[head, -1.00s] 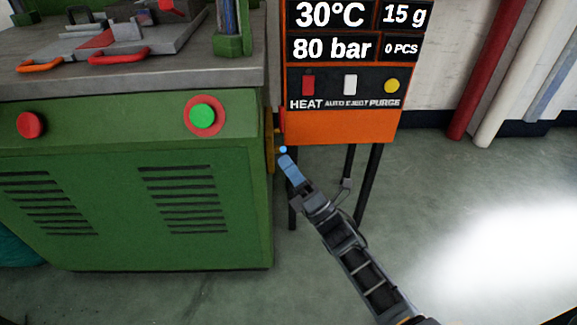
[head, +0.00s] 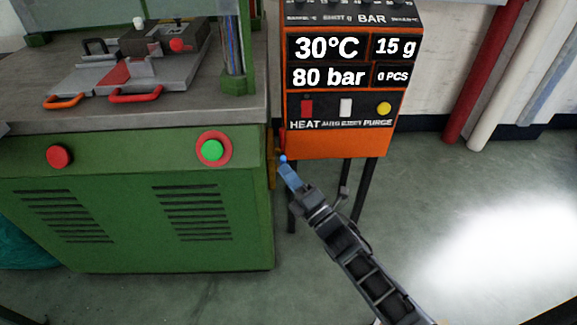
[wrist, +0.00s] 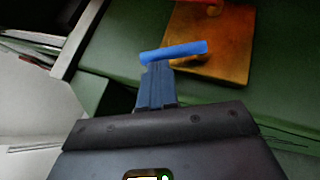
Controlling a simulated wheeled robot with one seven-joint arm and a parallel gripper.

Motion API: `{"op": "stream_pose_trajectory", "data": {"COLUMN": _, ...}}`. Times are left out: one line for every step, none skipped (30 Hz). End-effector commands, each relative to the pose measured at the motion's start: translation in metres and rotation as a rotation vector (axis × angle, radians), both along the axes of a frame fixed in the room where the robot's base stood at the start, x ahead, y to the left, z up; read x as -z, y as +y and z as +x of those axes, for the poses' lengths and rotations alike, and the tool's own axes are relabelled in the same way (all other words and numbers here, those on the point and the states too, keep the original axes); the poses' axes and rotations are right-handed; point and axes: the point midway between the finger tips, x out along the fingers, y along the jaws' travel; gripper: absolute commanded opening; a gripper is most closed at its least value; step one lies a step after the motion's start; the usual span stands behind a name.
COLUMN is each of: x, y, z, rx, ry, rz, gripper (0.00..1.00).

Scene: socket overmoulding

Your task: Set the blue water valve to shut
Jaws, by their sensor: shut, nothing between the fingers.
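The blue water valve's lever (wrist: 185,51) lies crosswise just past my fingertips in the wrist view, tilted slightly up to the right. It is mounted on a brass-coloured plate (wrist: 225,50) on the green machine's side. In the head view only a small blue tip of the lever (head: 283,158) shows. My gripper (wrist: 156,70) has its blue fingers together, with nothing held, against or right behind the lever; I cannot tell if they touch. In the head view my gripper (head: 287,168) reaches into the gap between the green machine and the orange control box.
The green machine (head: 120,220) with red and green buttons stands left. The orange control box (head: 335,145) on dark legs stands close behind my gripper. A red part (head: 283,140) sits just above the blue tip. The floor at right is clear.

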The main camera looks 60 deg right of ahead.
Motion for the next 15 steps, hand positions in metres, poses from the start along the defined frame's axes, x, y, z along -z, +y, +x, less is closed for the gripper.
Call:
{"op": "stream_pose_trajectory", "data": {"x": -0.015, "y": 0.0, "z": 0.001, "rx": -0.003, "ry": 0.026, "rz": 0.031, "gripper": 0.0}}
{"op": "stream_pose_trajectory", "data": {"x": -0.016, "y": -0.001, "z": 0.002, "rx": -0.002, "ry": 0.043, "rz": 0.051, "gripper": 0.0}}
{"op": "stream_pose_trajectory", "data": {"x": -0.017, "y": -0.002, "z": 0.003, "rx": -0.002, "ry": 0.063, "rz": 0.078, "gripper": 0.0}}
{"op": "stream_pose_trajectory", "data": {"x": -0.018, "y": -0.003, "z": 0.003, "rx": -0.002, "ry": 0.078, "rz": 0.098, "gripper": 0.0}}
{"op": "stream_pose_trajectory", "data": {"x": -0.019, "y": -0.003, "z": 0.004, "rx": -0.002, "ry": 0.092, "rz": 0.116, "gripper": 0.0}}
{"op": "stream_pose_trajectory", "data": {"x": -0.02, "y": -0.004, "z": 0.005, "rx": -0.002, "ry": 0.112, "rz": 0.14, "gripper": 0.0}}
{"op": "stream_pose_trajectory", "data": {"x": -0.02, "y": -0.005, "z": 0.005, "rx": -0.002, "ry": 0.125, "rz": 0.158, "gripper": 0.0}}
{"op": "stream_pose_trajectory", "data": {"x": -0.02, "y": -0.006, "z": 0.006, "rx": -0.002, "ry": 0.138, "rz": 0.175, "gripper": 0.0}}
{"op": "stream_pose_trajectory", "data": {"x": -0.021, "y": -0.007, "z": 0.007, "rx": -0.002, "ry": 0.156, "rz": 0.196, "gripper": 0.0}}
{"op": "stream_pose_trajectory", "data": {"x": -0.021, "y": -0.007, "z": 0.007, "rx": -0.003, "ry": 0.167, "rz": 0.21, "gripper": 0.0}}
{"op": "stream_pose_trajectory", "data": {"x": -0.021, "y": -0.008, "z": 0.008, "rx": -0.002, "ry": 0.179, "rz": 0.226, "gripper": 0.0}}
{"op": "stream_pose_trajectory", "data": {"x": -0.021, "y": -0.009, "z": 0.009, "rx": -0.003, "ry": 0.194, "rz": 0.244, "gripper": 0.0}}
{"op": "stream_pose_trajectory", "data": {"x": -0.021, "y": -0.01, "z": 0.009, "rx": -0.003, "ry": 0.201, "rz": 0.256, "gripper": 0.0}}
{"op": "stream_pose_trajectory", "data": {"x": -0.021, "y": -0.011, "z": 0.01, "rx": -0.001, "ry": 0.199, "rz": 0.255, "gripper": 0.0}}
{"op": "stream_pose_trajectory", "data": {"x": -0.021, "y": -0.012, "z": 0.01, "rx": 0.0, "ry": 0.198, "rz": 0.254, "gripper": 0.0}}
